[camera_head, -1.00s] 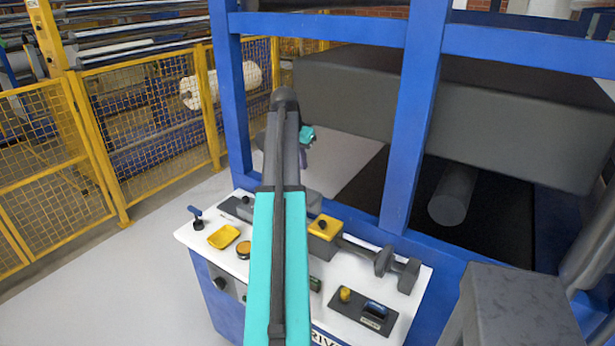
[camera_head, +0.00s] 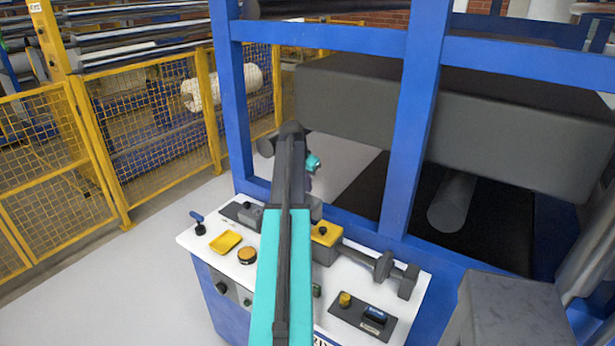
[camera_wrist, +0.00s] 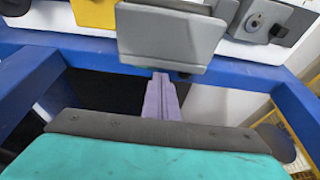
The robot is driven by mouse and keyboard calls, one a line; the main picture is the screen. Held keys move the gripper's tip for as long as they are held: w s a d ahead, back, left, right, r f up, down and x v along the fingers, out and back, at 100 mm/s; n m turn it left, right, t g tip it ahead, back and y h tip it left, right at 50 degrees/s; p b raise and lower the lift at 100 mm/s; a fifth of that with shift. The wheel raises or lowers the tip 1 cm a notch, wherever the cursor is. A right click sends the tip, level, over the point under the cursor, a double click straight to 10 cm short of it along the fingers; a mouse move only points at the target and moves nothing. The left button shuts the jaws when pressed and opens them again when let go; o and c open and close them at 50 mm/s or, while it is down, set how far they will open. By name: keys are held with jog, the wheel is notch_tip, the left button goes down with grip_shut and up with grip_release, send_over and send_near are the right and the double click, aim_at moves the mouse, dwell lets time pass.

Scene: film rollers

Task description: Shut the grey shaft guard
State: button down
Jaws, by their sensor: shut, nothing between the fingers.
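The grey shaft guard (camera_wrist: 170,38) looks like a grey plate with a thick lower edge at the top middle of the wrist view. It appears raised; its hinge is not clear. In the head view it is mostly hidden behind my arm, beside the yellow block (camera_head: 325,241). My gripper (camera_wrist: 161,78) is shut and empty, its two purple fingers together. The fingertips are just below the guard's edge in the wrist view; I cannot tell whether they touch it.
The white bench top (camera_head: 300,290) carries a yellow tray (camera_head: 225,242), an orange-topped knob (camera_head: 247,256), a grey shaft with collars (camera_head: 383,265) and a dark switch panel (camera_head: 362,317). Blue frame posts (camera_head: 412,130) stand behind it. A yellow mesh fence (camera_head: 150,130) is at left.

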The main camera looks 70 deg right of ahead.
jog(key=shift+d+f, duration=0.2)
jog(key=shift+f, duration=0.4)
jog(key=shift+s+a+b, duration=0.15)
jog(key=shift+a+b, duration=0.15)
